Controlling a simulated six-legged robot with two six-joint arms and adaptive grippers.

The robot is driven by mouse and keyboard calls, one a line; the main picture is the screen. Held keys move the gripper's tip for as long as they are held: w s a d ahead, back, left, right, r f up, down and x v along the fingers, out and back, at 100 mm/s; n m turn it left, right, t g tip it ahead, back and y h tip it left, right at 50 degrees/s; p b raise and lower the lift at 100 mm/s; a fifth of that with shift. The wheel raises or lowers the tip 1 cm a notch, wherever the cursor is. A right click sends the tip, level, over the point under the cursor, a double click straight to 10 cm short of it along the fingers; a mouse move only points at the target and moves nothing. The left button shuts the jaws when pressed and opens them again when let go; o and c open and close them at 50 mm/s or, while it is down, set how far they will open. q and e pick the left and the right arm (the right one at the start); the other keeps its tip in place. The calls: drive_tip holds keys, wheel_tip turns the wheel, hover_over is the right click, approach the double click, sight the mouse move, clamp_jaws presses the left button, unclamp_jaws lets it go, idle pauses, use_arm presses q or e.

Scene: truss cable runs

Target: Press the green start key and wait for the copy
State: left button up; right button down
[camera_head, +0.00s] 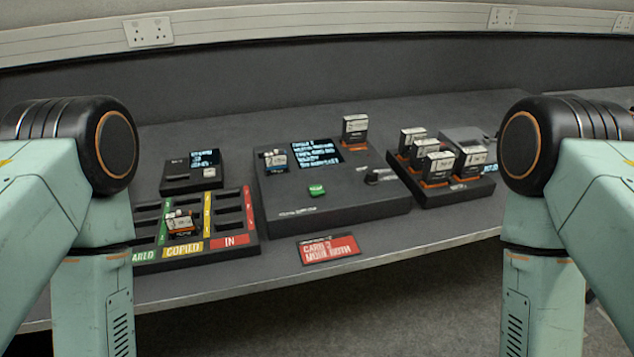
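The green start key (317,189) sits on the sloping top of a dark grey copier box (340,208) in the middle of the table. The box's screen (317,153) shows several lines of pale blue text, too small to read surely. A card with a blue lower part (275,158) stands at the screen's left. A card with an orange lower part (355,130) stands at the screen's upper right. A black knob or switch (376,176) is at the box's right. Nothing touches the green key. My two arms show at the picture's sides, but neither gripper is in view.
A dark sorting tray (254,228) with coloured labels, including COPIED and IN, holds one card (181,222). A small reader with a screen (191,175) stands behind it. A rack (455,193) of several cards is at right. A red label card (328,250) lies near the front edge.

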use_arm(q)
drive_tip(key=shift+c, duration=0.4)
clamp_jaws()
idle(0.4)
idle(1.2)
